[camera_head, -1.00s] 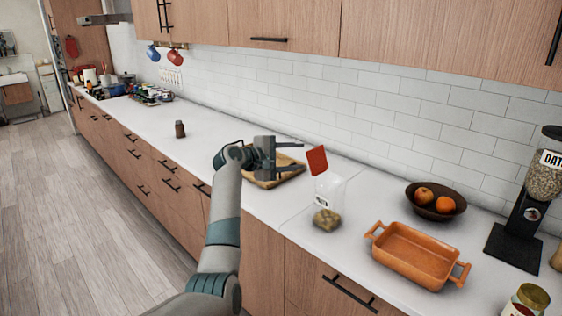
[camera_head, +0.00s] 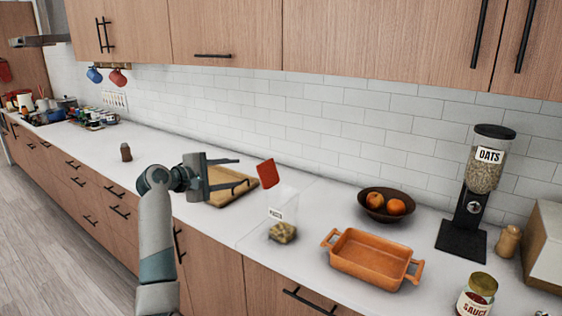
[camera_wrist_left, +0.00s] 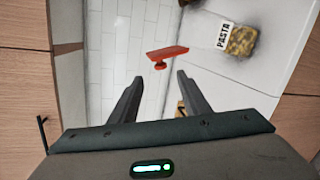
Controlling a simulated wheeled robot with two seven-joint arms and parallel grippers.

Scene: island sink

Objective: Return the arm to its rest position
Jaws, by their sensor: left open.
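My left arm rises from the bottom of the head view, over the counter front. My left gripper (camera_head: 243,171) is open and empty above a wooden tray (camera_head: 229,198), pointing right. Its two fingers (camera_wrist_left: 159,77) also show apart in the left wrist view, with nothing between them. A red lid (camera_head: 267,174) stands tilted at the top of a clear jar labelled PASTA (camera_head: 284,214), just right of the fingertips. In the left wrist view the lid (camera_wrist_left: 167,53) lies beyond the fingertips, apart from them. My right gripper is not in view.
An orange baking dish (camera_head: 372,258), a brown bowl of fruit (camera_head: 370,204), an oats dispenser (camera_head: 461,238) and a sauce jar (camera_head: 476,297) stand to the right. A small brown shaker (camera_head: 126,153) stands left. Wooden cabinets (camera_head: 230,38) hang above the counter.

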